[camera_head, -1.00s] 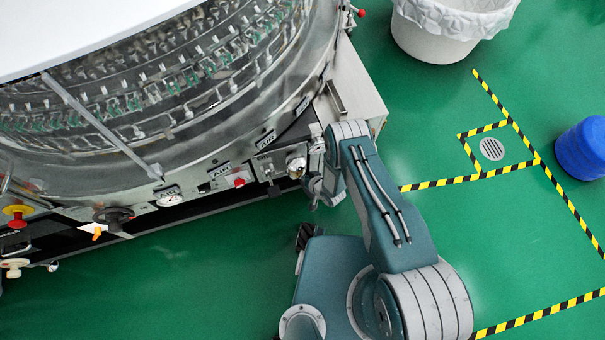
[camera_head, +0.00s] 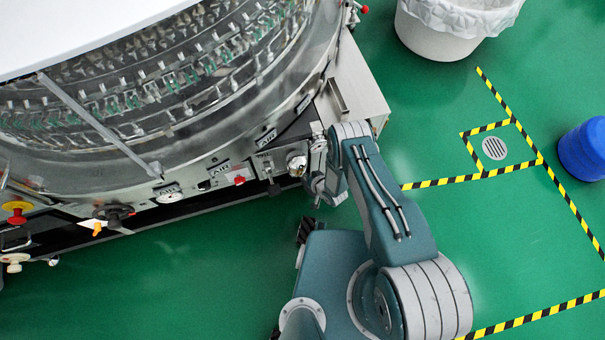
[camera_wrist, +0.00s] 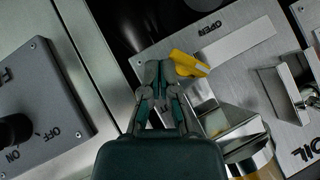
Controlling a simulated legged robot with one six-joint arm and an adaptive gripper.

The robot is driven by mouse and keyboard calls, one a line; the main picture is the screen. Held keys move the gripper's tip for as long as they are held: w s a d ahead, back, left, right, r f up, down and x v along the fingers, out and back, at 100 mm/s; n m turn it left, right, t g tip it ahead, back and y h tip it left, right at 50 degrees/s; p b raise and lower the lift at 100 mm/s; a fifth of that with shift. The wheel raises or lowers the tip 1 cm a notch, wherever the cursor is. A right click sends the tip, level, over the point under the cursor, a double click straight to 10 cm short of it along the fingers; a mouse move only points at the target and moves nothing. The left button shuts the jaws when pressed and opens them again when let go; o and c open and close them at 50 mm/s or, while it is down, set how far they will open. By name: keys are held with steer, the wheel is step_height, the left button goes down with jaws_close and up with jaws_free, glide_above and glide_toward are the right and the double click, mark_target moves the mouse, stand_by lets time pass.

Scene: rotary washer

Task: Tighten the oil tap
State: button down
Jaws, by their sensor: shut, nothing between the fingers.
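The oil tap's yellow handle (camera_wrist: 190,64) shows in the wrist view, on a grey metal plate marked OPEN and OIL, both upside down. My gripper (camera_wrist: 162,72) is shut and empty. Its fingertips are at the left end of the handle and overlap it in the picture; I cannot tell whether they touch. A silver fitting (camera_wrist: 235,130) with a brass-coloured part below it is right of the fingers. In the head view my arm's end is at the washer's front right edge and hides this tap.
The round washer (camera_head: 205,150) fills the upper left, with several AIR labels and knobs along its rim. A grey ON/OFF switch panel (camera_wrist: 40,110) is left in the wrist view. A white bin (camera_head: 440,40) and blue drum (camera_head: 585,150) stand on green floor.

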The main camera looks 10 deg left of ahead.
steer(key=shift+f, duration=0.55)
steer(key=shift+r, duration=0.15)
stand_by(1.3)
steer(key=shift+r, duration=0.7)
